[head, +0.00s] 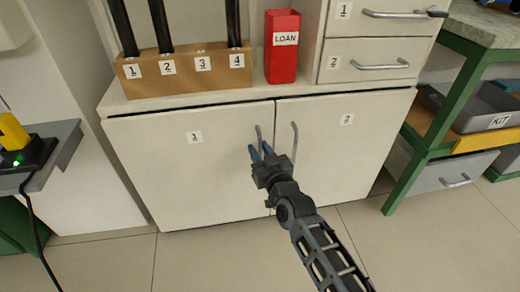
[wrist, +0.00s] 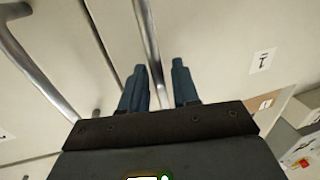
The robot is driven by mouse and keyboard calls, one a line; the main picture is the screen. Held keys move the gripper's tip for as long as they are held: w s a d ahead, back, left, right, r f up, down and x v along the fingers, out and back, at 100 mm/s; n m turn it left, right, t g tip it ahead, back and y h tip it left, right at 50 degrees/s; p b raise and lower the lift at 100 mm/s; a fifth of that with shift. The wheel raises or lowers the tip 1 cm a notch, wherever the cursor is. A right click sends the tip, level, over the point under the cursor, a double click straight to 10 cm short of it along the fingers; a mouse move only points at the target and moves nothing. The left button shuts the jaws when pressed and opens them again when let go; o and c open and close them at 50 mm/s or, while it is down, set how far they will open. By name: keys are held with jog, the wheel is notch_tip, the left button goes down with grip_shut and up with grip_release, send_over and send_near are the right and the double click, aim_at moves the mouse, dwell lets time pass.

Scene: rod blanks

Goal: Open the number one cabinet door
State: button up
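The number one cabinet door (head: 170,165) is the left door of the low cream cabinet and is closed, with a "1" label. Its grey bar handle (head: 258,132) stands upright near the door's right edge. My gripper (head: 260,149) is at the lower part of this handle, its blue fingers pointing at the door. In the wrist view the handle (wrist: 148,35) runs between the two fingers of my gripper (wrist: 160,66), closer to the left finger. A gap shows beside the right finger, so the gripper is open. The handle's lower end is hidden by the gripper.
The number two door (head: 345,165) is closed on the right; its handle (head: 294,140) is close by and also shows in the wrist view (wrist: 35,60). A rod block (head: 190,85) and red LOAN bin (head: 282,60) stand on top. A green-framed bench (head: 435,150) stands right.

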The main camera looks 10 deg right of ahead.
jog(key=shift+w, duration=0.1)
jog(key=shift+c, duration=0.3)
grip_shut()
